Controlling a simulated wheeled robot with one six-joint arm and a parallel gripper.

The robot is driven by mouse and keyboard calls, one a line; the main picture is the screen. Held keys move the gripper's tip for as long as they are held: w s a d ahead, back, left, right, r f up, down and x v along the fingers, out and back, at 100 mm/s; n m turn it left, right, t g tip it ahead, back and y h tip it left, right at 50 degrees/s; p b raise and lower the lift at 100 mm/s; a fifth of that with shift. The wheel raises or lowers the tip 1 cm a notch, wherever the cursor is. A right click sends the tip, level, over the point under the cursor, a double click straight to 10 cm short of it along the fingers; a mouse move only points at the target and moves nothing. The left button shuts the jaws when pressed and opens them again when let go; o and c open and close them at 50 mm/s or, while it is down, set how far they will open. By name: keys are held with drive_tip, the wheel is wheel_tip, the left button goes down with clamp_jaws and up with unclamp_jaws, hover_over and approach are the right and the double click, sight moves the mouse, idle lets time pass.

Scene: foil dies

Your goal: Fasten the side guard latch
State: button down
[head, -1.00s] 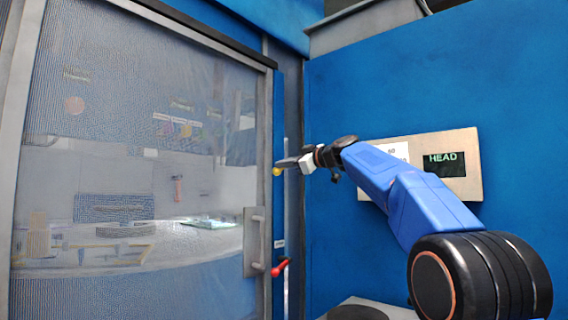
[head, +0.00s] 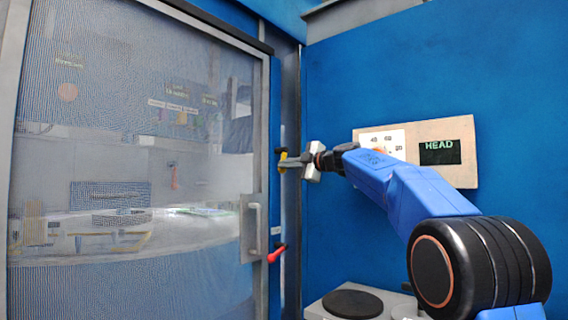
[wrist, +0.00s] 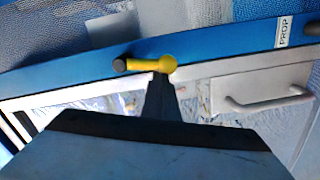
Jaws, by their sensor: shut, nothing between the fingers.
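The latch is a short yellow lever with a round end and a dark pivot (wrist: 119,65). In the wrist view the yellow lever (wrist: 148,65) lies along the blue post, its round end away from the pivot. In the head view the lever (head: 283,157) is small, beside the upright edge of the mesh door (head: 140,150), and partly hidden by my gripper. My gripper (head: 284,164) is shut and empty at the lever. In the wrist view its fingertips (wrist: 163,77) are right at the round end; I cannot tell whether they touch.
A red-handled lever (head: 277,254) sits lower on the post, near a "PROP" label (wrist: 284,30). The door's grey pull handle (head: 254,232) is to its left. A panel reading HEAD (head: 440,150) is on the blue wall behind my arm. A round dark disc (head: 352,303) is below.

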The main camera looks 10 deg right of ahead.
drive_tip(key=shift+w+d+f, duration=0.3)
drive_tip(key=shift+w+d, duration=0.05)
drive_tip(key=shift+d, duration=0.1)
drive_tip(key=shift+w+d, duration=0.1)
idle(0.5)
drive_tip(key=shift+f, duration=0.1)
